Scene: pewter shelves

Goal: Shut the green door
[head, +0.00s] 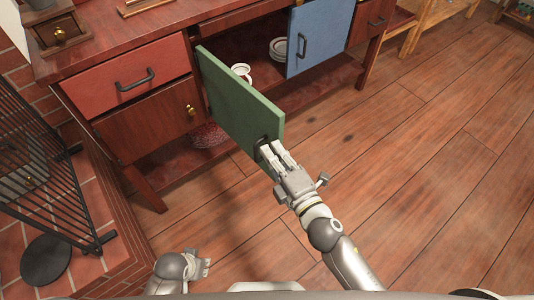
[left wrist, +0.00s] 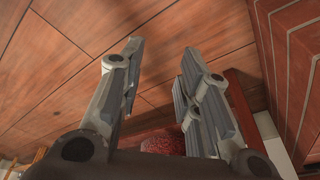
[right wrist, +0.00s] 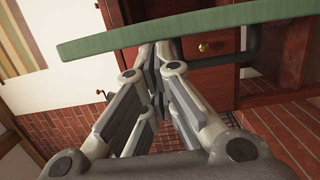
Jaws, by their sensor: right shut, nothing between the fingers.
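The green door (head: 238,105) stands open, swung well out from the cabinet front on its left-hand hinge side. Its dark handle (head: 262,143) is near the free edge and also shows in the right wrist view (right wrist: 253,48). My right gripper (head: 272,152) is shut with nothing in it, its fingertips at the door's free end beside the handle. In the right wrist view the fingertips reach the green door's edge (right wrist: 150,32); I cannot tell whether they touch. My left gripper (head: 203,266) is open and empty, low over the floor; its spread fingers show in the left wrist view (left wrist: 160,55).
A blue door (head: 318,35) is right of the open compartment, which holds a white cup (head: 241,71) and plates (head: 279,48). A red drawer (head: 125,80) and brown door (head: 150,118) are on the left. A black grate (head: 45,165) stands at far left. Floor on the right is clear.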

